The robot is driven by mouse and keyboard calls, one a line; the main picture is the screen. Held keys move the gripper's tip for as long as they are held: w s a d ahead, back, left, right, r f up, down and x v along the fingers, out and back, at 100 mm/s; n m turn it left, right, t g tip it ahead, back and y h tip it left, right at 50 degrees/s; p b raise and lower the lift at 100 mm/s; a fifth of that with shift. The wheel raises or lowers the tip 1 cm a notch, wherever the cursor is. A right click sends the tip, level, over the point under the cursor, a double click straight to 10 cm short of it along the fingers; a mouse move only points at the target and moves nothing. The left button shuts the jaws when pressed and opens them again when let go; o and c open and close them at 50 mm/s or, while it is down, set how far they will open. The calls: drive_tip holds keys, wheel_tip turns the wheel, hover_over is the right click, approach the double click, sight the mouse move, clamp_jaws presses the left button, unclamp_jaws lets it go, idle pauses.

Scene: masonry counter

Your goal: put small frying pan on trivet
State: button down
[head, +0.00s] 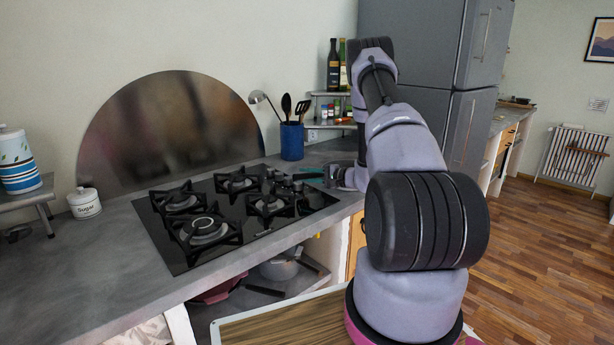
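My gripper (330,177) is low over the counter, just right of the hob. It is small and partly hidden by my arm, so I cannot tell whether its fingers are open or shut. A small teal-green thing (308,174) shows right beside it at the hob's right edge; I cannot tell whether it is the trivet or part of a pan. A reddish pan (214,293) with a dark handle sits on the shelf under the counter, partly hidden by the counter edge. I cannot tell if it is the small frying pan. No trivet is clearly recognisable.
The black hob (190,250) has several raised burner grates. A blue utensil holder (291,141) stands behind it, near a corner rack with bottles (334,68). A grey pot (279,268) is on the under-shelf. The counter left of the hob (90,265) is clear.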

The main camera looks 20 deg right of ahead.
drive_tip(key=c, duration=0.7)
unclamp_jaws()
